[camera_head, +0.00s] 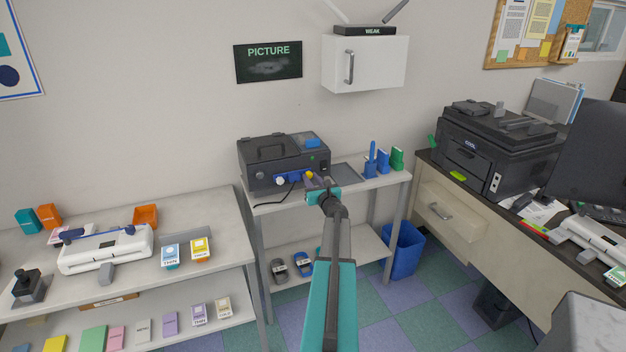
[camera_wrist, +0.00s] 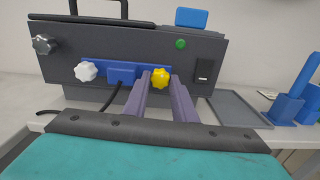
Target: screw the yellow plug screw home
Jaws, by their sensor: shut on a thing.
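The yellow plug screw (camera_wrist: 161,79) is a lobed knob at the right end of a blue plug (camera_wrist: 122,72) on the front of a dark grey machine (camera_wrist: 130,45). In the head view the yellow screw (camera_head: 309,175) shows small beside my gripper. My gripper (camera_wrist: 159,76) is shut on the yellow screw, with one purple finger on each side of it. A white lobed screw (camera_wrist: 86,71) sits at the left end of the blue plug. Whether the yellow screw touches the plug's face is hard to tell.
The machine stands on a light table (camera_head: 270,202). A grey tray (camera_head: 346,172) and blue holders (camera_head: 371,165) stand right of it. A blue bin (camera_head: 404,251) stands on the floor.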

